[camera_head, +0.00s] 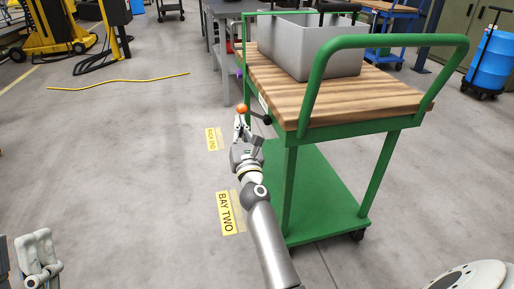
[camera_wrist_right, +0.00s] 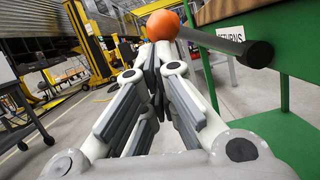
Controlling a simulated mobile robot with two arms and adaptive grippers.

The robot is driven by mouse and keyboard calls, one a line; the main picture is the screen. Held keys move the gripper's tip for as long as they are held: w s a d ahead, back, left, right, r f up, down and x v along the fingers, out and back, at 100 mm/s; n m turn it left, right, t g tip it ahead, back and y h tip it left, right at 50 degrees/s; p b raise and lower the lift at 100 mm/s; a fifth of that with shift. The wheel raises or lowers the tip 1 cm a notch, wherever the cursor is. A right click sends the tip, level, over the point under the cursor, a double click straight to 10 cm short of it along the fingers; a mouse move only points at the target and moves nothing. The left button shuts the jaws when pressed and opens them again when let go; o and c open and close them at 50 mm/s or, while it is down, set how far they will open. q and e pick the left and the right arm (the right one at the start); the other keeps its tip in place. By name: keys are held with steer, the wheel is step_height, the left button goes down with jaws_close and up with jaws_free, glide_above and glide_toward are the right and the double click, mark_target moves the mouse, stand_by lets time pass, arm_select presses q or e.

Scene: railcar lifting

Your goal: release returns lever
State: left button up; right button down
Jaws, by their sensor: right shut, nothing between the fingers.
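The returns lever shows an orange ball knob (camera_head: 242,108) and a dark bar with a black end, at the near left side of the green cart. In the right wrist view the orange knob (camera_wrist_right: 162,25) is just beyond my fingertips, and the black end (camera_wrist_right: 258,53) points to the right. My right gripper (camera_head: 240,122) is shut and empty, its tips close to the knob; I cannot tell whether they touch it. A white label reading RETURNS (camera_wrist_right: 229,98) is on the cart's green frame. My left gripper (camera_head: 38,255) is partly in view at the lower left.
The green cart (camera_head: 325,185) has a wooden top (camera_head: 385,97) carrying a grey bin (camera_head: 310,48). Its raised handle (camera_head: 390,41) is at the near end. Floor signs include BAY TWO (camera_head: 226,213). A yellow cable (camera_head: 118,82) lies on otherwise open floor to the left.

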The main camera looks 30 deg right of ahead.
arm_select(q)
steer(key=shift+w+f+g, duration=0.3)
steer(key=shift+w+f, duration=0.1)
steer(key=shift+w, duration=0.05)
arm_select(e)
steer(key=shift+r, duration=0.1)
steer(key=s+a, duration=0.4)
steer(key=s, duration=0.8)
steer(key=shift+s+f, duration=0.2)
steer(key=shift+s, duration=0.05)
